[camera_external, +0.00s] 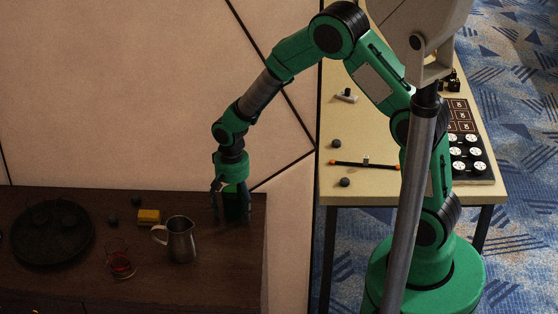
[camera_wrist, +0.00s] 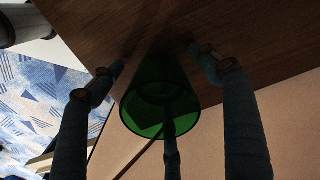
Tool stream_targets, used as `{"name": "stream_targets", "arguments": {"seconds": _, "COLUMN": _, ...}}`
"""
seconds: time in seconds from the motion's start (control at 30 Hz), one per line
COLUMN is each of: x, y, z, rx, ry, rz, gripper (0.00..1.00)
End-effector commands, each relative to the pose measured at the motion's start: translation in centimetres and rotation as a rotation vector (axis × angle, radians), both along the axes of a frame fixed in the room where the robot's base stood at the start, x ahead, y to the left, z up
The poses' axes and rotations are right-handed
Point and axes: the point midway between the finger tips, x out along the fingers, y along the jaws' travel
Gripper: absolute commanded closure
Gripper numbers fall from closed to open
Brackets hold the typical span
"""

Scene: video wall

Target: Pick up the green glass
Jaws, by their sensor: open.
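The green glass (camera_external: 237,204) stands on the dark wooden cabinet top near its right end. It looks upright. In the wrist view the green glass (camera_wrist: 158,92) is in the middle, with its open rim toward the camera. My gripper (camera_external: 230,208) points down over the glass. In the wrist view the fingers of my gripper (camera_wrist: 156,62) are spread, one on the left, one on the right and one in front of the rim. Gaps show between the side fingers and the glass. Whether the front finger touches the glass, I cannot tell.
A metal pitcher (camera_external: 180,240) stands left of the glass. Beyond it are a glass with red liquid (camera_external: 121,263), a yellow block (camera_external: 149,216) and a dark round tray (camera_external: 50,250). A panelled wall (camera_external: 150,90) rises behind the cabinet. A light table (camera_external: 350,188) stands right.

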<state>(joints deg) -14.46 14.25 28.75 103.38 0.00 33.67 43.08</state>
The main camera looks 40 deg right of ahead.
Motion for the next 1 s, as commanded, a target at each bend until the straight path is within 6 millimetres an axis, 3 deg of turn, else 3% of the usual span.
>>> {"name": "stream_targets", "arguments": {"seconds": 0.5, "x": 0.03, "y": 0.01, "z": 0.03, "rx": 0.0, "ry": -0.001, "rz": 0.0, "gripper": 0.24}}
{"name": "stream_targets", "arguments": {"seconds": 0.57, "x": 0.03, "y": 0.01, "z": 0.03, "rx": 0.0, "ry": -0.001, "rz": 0.0, "gripper": 0.32}}
{"name": "stream_targets", "arguments": {"seconds": 0.8, "x": 0.04, "y": 0.0, "z": 0.04, "rx": 0.0, "ry": -0.001, "rz": 0.0, "gripper": 0.8}}
{"name": "stream_targets", "arguments": {"seconds": 0.83, "x": 0.06, "y": 0.01, "z": 0.07, "rx": 0.0, "ry": -0.001, "rz": 0.0, "gripper": 0.83}}
{"name": "stream_targets", "arguments": {"seconds": 1.0, "x": 0.06, "y": 0.01, "z": 0.07, "rx": 0.0, "ry": -0.001, "rz": 0.0, "gripper": 0.84}}
